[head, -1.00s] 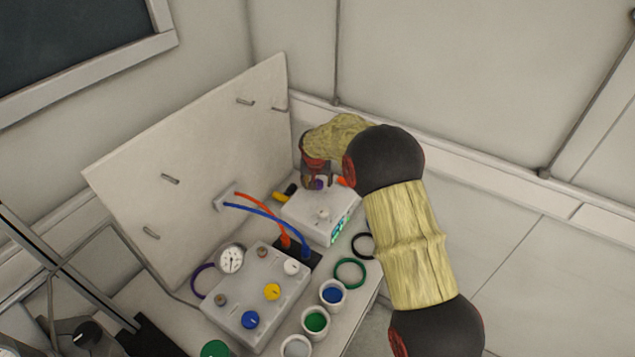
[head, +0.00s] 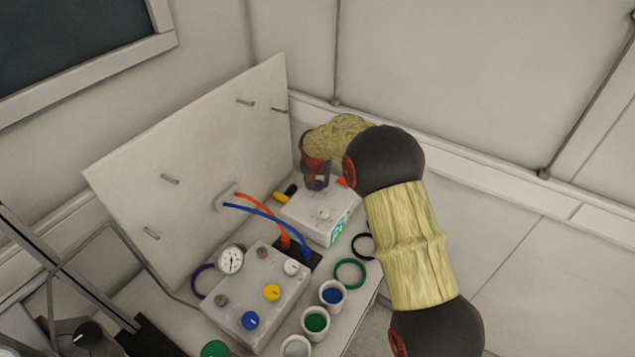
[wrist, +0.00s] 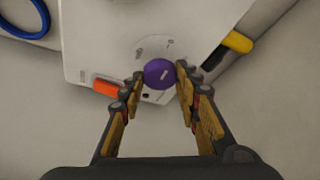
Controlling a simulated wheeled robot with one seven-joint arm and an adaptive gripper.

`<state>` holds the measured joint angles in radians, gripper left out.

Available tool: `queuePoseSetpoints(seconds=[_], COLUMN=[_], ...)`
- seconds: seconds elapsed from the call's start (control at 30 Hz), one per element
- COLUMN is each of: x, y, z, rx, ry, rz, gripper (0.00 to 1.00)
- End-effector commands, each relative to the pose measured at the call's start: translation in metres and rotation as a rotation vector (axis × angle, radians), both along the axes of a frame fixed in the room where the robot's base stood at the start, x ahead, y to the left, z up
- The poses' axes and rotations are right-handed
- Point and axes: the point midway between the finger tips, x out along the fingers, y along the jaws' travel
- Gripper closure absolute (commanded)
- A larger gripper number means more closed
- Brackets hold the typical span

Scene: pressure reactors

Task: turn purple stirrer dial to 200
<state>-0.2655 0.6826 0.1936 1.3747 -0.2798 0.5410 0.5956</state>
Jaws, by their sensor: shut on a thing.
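The purple stirrer dial (wrist: 160,74) sits on top of the white stirrer box (wrist: 90,45), with a pale pointer mark on its face. My gripper (wrist: 159,82) is shut on the dial, one finger on each side of it, in the wrist view. In the head view the dial (head: 319,184) shows as a small purple patch, partly hidden by my gripper (head: 317,182) at the back of the box (head: 325,222). The lit display (head: 338,229) on the box's front is too small to read. The scale marks around the dial are not legible.
A second control box (head: 258,300) with a gauge and several knobs stands in front. Orange and blue tubes (head: 265,222) run to the upright white panel (head: 190,160) on the left. Cups (head: 316,320) and rings (head: 350,273) lie along the right edge.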

Motion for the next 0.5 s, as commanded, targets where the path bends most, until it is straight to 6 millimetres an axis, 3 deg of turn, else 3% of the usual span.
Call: queuePoseSetpoints(seconds=[0.27,0.5], x=[0.0008,0.0009], y=[0.001,0.0027], z=[-0.001,-0.0038], rx=[0.001,0.001], ry=[-0.002,-0.002], rz=[-0.053,-0.206], gripper=[0.93,0.93])
